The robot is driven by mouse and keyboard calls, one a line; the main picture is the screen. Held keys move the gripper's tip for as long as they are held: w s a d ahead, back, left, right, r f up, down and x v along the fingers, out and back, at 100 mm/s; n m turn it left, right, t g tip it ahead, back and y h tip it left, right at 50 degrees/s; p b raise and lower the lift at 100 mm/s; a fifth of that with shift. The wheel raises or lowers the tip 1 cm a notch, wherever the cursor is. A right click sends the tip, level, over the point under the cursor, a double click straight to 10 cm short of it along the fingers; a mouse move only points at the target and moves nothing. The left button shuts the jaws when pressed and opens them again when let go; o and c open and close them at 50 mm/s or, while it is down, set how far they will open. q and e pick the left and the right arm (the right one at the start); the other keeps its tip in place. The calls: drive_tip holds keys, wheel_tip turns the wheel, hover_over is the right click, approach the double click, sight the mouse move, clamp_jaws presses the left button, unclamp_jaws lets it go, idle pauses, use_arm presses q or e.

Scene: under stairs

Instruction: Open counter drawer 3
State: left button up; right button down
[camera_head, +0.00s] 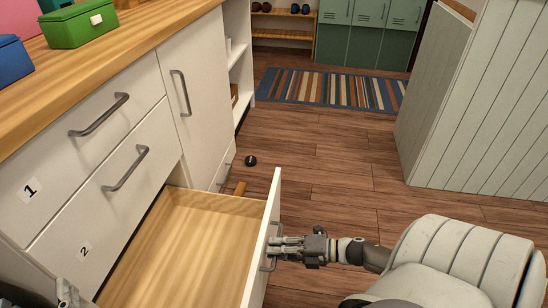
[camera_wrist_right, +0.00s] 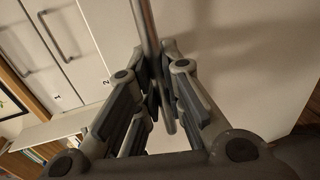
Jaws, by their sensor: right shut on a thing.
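The drawer (camera_head: 185,232) below drawers 1 and 2 is pulled well out of the white counter, and its wooden inside looks empty where it shows. Its number is not visible; its white front panel (camera_head: 262,225) faces right. My right gripper (camera_head: 276,248) is shut on the drawer's grey handle (camera_head: 263,265). In the right wrist view, the fingers (camera_wrist_right: 160,82) close around the handle bar (camera_wrist_right: 146,28). My left gripper (camera_head: 68,292) is partly in view at the bottom left corner, apart from the open drawer; its jaws are not clear.
Drawers 1 (camera_head: 85,140) and 2 (camera_head: 110,195) are shut. A cabinet door (camera_head: 190,95) beside them is shut. A green box (camera_head: 78,25) stands on the wooden countertop (camera_head: 120,45). A small black object (camera_head: 250,160) lies on the floor.

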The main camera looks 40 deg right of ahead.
drive_tip(key=c, duration=1.5)
unclamp_jaws()
drive_tip(key=v, duration=1.2)
drive_tip(key=shift+f, duration=0.1)
